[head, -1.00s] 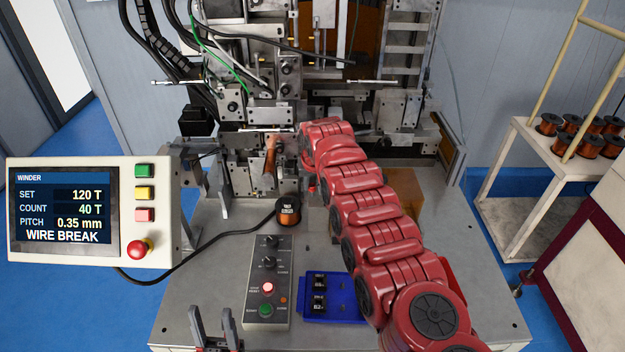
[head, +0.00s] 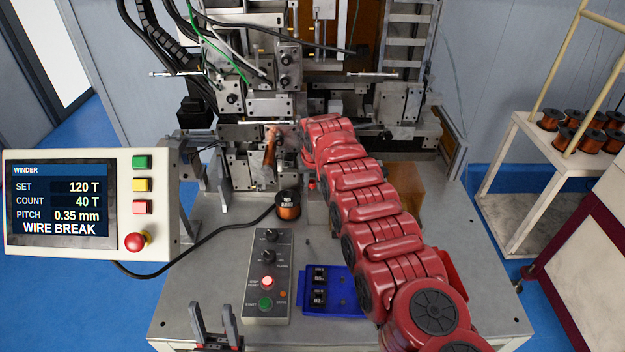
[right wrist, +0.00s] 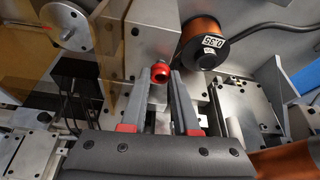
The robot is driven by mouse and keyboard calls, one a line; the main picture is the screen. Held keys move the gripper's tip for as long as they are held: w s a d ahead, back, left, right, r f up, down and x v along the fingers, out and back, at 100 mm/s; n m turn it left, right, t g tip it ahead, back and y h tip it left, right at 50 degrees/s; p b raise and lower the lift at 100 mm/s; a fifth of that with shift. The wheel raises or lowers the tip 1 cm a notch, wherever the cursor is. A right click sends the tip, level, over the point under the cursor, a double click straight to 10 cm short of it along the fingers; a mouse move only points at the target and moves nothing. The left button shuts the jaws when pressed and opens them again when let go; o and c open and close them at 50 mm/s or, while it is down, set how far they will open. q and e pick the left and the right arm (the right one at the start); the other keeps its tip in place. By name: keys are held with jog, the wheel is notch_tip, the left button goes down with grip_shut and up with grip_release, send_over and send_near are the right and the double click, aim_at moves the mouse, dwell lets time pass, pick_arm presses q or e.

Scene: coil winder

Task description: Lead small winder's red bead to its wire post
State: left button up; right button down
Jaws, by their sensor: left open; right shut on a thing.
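In the right wrist view the red bead (right wrist: 159,72) sits between the fingertips of my right gripper (right wrist: 160,78), which is shut on it. Bead and fingertips are in front of a grey metal block of the winder. In the head view my right arm ends at the small winder (head: 262,165), and its fingers and the bead are hard to make out there. I cannot tell which part is the wire post. My left gripper (head: 217,322) is open and empty at the front edge of the bench, its fingers pointing up.
A copper wire spool (head: 288,206) stands beside the winder; it also shows close right of the fingers in the right wrist view (right wrist: 204,45). A control box (head: 267,275) and a blue tray (head: 340,303) lie in front. The display (head: 62,205) reads WIRE BREAK.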

jog(key=shift+f+b, duration=0.45)
jog(key=shift+f, duration=0.15)
jog(key=c, duration=0.6)
grip_release()
jog(key=shift+r, duration=0.1)
jog(key=shift+r+p, duration=0.4)
jog(key=shift+p, duration=0.25)
jog(key=p+v, duration=0.2)
jog(key=p, duration=0.2)
jog(key=shift+s+d+r+p, duration=0.1)
jog(key=shift+s+r+p, duration=0.05)
jog(key=shift+r+p, duration=0.15)
jog(key=shift+b+v, duration=2.1)
jog(key=shift+v, duration=4.9)
